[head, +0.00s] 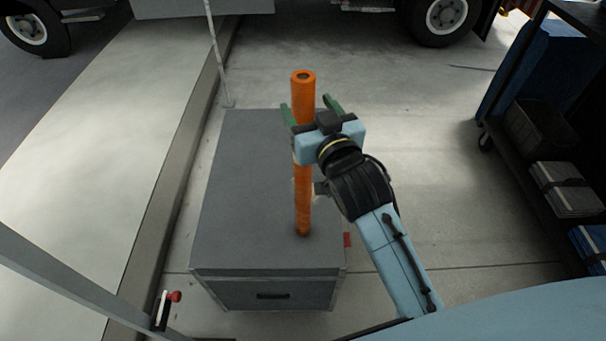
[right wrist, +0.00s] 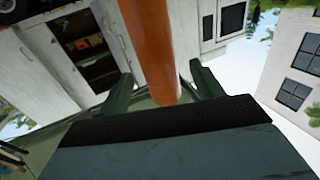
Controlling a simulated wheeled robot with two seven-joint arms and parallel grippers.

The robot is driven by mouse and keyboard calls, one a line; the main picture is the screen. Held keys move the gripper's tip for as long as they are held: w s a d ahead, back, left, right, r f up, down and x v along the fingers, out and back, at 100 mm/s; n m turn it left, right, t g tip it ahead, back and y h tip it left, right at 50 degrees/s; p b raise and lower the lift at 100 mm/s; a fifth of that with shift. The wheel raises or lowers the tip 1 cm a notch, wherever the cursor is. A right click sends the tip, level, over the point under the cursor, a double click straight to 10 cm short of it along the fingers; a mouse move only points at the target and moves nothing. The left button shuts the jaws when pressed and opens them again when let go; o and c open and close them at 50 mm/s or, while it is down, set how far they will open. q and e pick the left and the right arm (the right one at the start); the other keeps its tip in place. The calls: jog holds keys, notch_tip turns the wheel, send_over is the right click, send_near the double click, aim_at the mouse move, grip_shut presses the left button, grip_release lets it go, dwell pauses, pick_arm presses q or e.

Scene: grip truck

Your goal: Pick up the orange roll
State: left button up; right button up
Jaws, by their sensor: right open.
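The orange roll (head: 303,95) stands upright on the grey case (head: 240,190) in the head view. My right gripper (head: 308,108) is at the upper half of the roll, with its green fingers on either side of it. In the right wrist view the roll (right wrist: 152,45) runs between the two open fingers (right wrist: 163,85), with a visible gap to the right finger. The gripper body hides part of the roll's middle in the head view. My left gripper is not in view.
A raised kerb (head: 180,150) runs along the left of the case. A dark shelf cart (head: 540,125) with boxes stands at the right. Truck wheels (head: 440,18) show at the back. The pavement (head: 430,120) between the case and the cart is clear.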

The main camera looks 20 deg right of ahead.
jog(key=w, duration=0.5)
jog(key=shift+w+a+r+p, duration=0.2)
jog(key=shift+w+r+p, duration=0.1)
jog(key=shift+w+r, duration=0.05)
grip_shut()
